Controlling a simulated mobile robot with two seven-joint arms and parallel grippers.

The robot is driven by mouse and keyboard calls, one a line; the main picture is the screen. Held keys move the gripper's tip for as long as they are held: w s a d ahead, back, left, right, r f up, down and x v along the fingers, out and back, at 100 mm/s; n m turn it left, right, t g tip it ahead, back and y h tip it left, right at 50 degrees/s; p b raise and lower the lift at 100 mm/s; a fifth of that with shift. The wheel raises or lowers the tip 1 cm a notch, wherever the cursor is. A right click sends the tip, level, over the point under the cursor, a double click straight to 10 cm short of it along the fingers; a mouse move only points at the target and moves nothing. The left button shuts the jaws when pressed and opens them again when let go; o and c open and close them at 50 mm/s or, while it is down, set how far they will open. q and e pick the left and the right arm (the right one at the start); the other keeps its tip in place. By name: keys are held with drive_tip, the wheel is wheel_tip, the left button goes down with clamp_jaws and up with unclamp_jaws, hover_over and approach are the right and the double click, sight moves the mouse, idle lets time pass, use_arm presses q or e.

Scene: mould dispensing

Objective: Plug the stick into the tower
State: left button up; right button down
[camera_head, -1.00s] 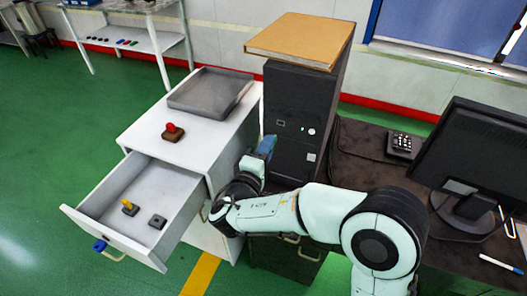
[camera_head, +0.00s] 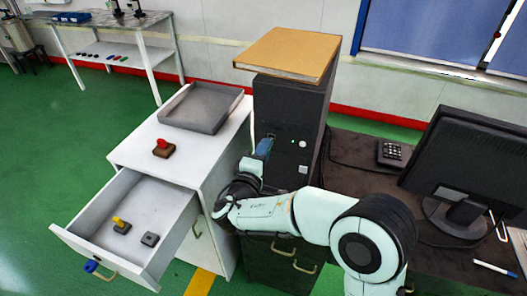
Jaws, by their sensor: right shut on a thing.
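The black tower (camera_head: 294,115) stands upright on the dark desk, with a small port and a lit round button on its front face. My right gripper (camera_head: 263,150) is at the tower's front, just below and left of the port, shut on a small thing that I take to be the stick. A blue piece shows at the fingertips. The stick itself is mostly hidden and too small to make out. I cannot tell whether it touches the port. My left gripper is not in view.
A tan box (camera_head: 290,52) lies on top of the tower. Left of it, a white cabinet bears a grey tray (camera_head: 200,106) and a red-knobbed piece (camera_head: 163,148). Its open drawer (camera_head: 107,250) holds two small pieces. A monitor (camera_head: 467,160) stands right.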

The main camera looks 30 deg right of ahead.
idle(0.4)
drive_tip(key=shift+b, duration=0.45)
idle(0.6)
drive_tip(key=shift+b, duration=0.45)
drive_tip(key=shift+b, duration=0.35)
idle(0.3)
drive_tip(key=shift+x, duration=0.9)
idle(0.8)
drive_tip(key=c, duration=0.9)
unclamp_jaws()
drive_tip(key=shift+a, duration=0.1)
drive_tip(key=shift+c, duration=0.2)
